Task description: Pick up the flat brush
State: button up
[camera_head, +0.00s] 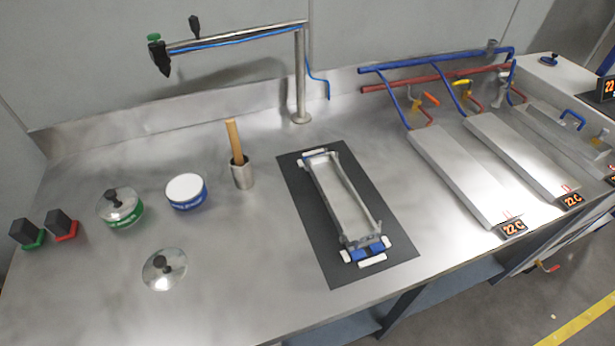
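A wooden handle (235,142) stands up out of a small metal cup (243,175) near the middle of the steel bench. It leans slightly to the left. It may be the flat brush, but its lower end is hidden inside the cup, so I cannot tell its shape. My gripper is not in view.
A metal frame (322,188) lies on a dark mat (318,243) right of the cup. A blue-white tin (186,191), a green tin (119,208) and a loose lid (164,269) are to the left. A metal post (300,80) with an arm rises behind. The bench front is clear.

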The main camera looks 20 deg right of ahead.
aim_at(229, 124)
jog(key=j, duration=1.15)
jog(key=k+j, duration=0.1)
jog(key=j, duration=1)
jog(key=z, duration=0.05)
